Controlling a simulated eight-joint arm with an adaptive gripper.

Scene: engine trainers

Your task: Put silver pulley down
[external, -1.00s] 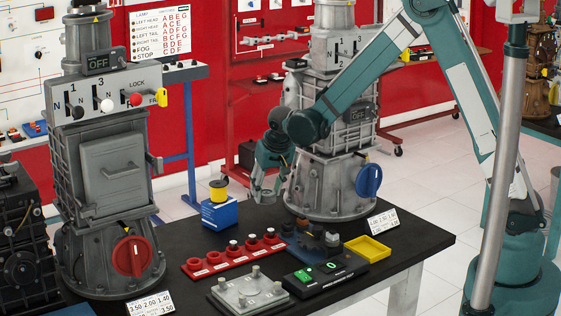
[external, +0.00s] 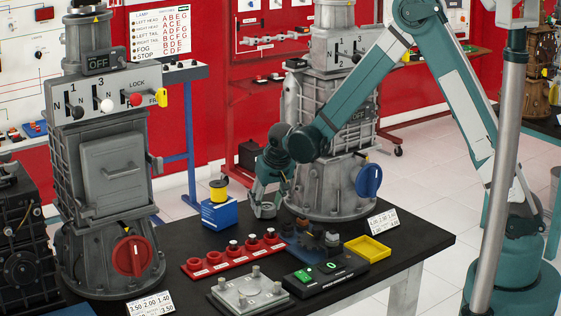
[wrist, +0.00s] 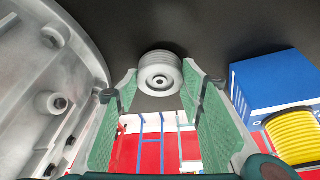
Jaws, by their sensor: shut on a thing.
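The silver pulley (wrist: 160,72), a small grooved wheel, shows between my fingertips in the wrist view. My gripper (wrist: 162,88) is shut on it, with green-padded fingers on either side. In the external view my gripper (external: 264,211) points down low over the back part of the black table (external: 415,238). The pulley is too small there to make out clearly. I cannot tell whether it touches the tabletop.
A blue box (external: 219,214) with a yellow spool (external: 218,190) stands left of my gripper. A grey gearbox housing (external: 325,190) stands close on the right. A red tray (external: 222,262), a dark blue gear holder (external: 300,243) and a yellow tray (external: 368,249) lie in front.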

